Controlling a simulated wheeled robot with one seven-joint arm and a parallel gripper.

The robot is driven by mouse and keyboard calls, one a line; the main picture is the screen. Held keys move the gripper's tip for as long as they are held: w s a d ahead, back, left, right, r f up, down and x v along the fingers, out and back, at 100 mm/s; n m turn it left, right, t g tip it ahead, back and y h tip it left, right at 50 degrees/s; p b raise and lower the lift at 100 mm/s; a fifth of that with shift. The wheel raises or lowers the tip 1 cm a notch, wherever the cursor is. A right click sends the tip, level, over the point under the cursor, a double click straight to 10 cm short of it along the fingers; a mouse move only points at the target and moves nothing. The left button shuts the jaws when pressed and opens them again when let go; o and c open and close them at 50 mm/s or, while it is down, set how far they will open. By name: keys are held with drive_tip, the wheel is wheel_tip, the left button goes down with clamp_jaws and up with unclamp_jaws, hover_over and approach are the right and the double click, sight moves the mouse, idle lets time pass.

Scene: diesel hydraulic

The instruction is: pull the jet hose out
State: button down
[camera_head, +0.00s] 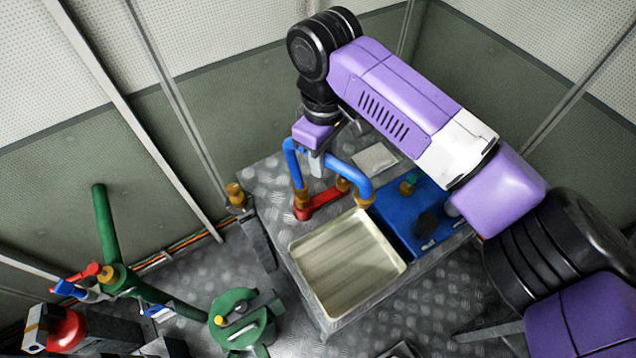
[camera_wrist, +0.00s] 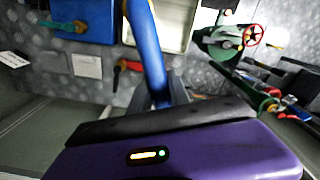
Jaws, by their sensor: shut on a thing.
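The blue jet hose (camera_head: 349,174) arches above the metal bench in the head view. One end comes down to a brass fitting (camera_head: 302,198) at the red manifold (camera_head: 322,203), and the other comes down at a brass end near the tray. My gripper (camera_head: 316,160) is shut on the hose near the top of its arch. In the wrist view the hose (camera_wrist: 147,52) runs up from between the grey fingers (camera_wrist: 170,92). The gripper body hides part of it, and I cannot tell whether either end is seated.
A cream tray (camera_head: 297,256) sits in front of the manifold, with a blue box (camera_head: 402,232) to its right. A pale plate (camera_head: 375,157) lies behind. A green valve (camera_head: 238,318) stands on the floor at lower left, near a green pipe (camera_head: 106,225).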

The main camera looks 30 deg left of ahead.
drive_tip(key=shift+r, duration=0.1)
wheel_tip(320, 180, up, 4)
drive_tip(key=p, duration=0.4)
idle(0.4)
